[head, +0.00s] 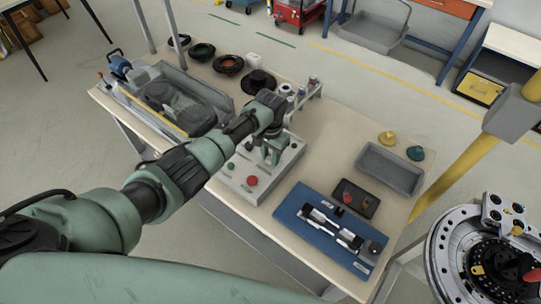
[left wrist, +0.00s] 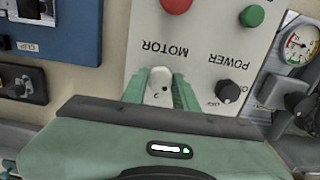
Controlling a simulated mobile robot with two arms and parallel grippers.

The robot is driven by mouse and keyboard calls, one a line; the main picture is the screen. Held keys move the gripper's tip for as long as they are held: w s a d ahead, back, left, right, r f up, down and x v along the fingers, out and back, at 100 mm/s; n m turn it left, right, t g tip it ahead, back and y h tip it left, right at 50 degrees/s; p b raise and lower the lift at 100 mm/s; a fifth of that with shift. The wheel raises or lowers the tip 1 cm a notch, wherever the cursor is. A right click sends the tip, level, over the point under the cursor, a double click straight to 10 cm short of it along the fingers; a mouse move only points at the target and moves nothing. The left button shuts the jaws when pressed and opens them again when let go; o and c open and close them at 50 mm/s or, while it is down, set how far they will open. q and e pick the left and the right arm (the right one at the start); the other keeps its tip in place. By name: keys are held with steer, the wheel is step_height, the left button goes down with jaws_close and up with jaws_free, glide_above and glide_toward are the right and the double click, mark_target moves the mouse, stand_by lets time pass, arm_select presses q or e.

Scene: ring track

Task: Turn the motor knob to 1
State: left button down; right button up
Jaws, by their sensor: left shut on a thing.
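The control box (head: 287,166) is a pale panel on the table. In the left wrist view its panel (left wrist: 206,62) shows upside down, with the words MOTOR and POWER. The light grey motor knob (left wrist: 159,83) sits under the MOTOR label. My left gripper (head: 268,155) is over the box. In the left wrist view the green fingers of my left gripper (left wrist: 160,92) are on both sides of the motor knob and shut on it. Small dark marks show near the knob, too small to read. My right gripper is in neither view.
Beside the motor knob are a black power knob (left wrist: 228,92), a red button (left wrist: 176,4), a green button (left wrist: 252,16) and a gauge (left wrist: 299,43). A blue board (head: 297,221) and a grey tray (head: 389,171) lie to the right on the table.

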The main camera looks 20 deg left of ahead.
mark_target(271, 158)
arm_select(q)
steer(key=c, duration=1.1)
jaws_free()
steer(key=shift+r, duration=0.1)
step_height(271, 158, up, 8)
steer(key=shift+f+b, duration=0.1)
steer(key=shift+b, duration=0.55)
